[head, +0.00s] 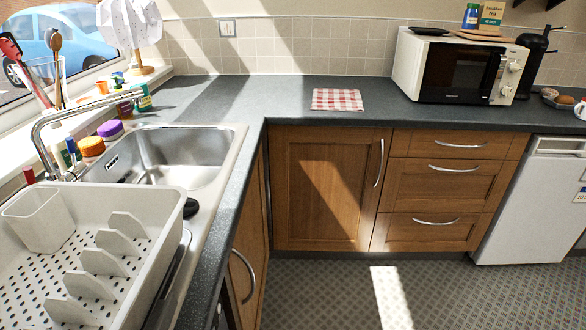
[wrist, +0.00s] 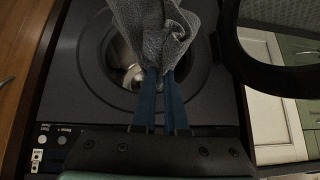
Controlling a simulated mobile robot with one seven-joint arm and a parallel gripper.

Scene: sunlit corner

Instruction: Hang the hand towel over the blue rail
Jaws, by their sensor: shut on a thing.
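A grey, crumpled hand towel (wrist: 150,28) fills the upper middle of the wrist view. My gripper (wrist: 161,76) has two blue fingers, shut on the towel's lower end as pictured. The towel's upper part runs past the top edge of the view. Behind it is the round opening of a dark washing machine (wrist: 82,75), with a shiny drum partly visible. I cannot tell whether any towel is still inside the opening. The head view shows neither my gripper nor this towel. I see no blue rail in either view.
The machine's round door (wrist: 229,60) stands open at the right in the wrist view. The head view shows a dish rack (head: 165,218), a sink (head: 185,160), a red checked cloth (head: 337,100) and a microwave (head: 410,65). The patterned floor (head: 320,290) is clear where visible.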

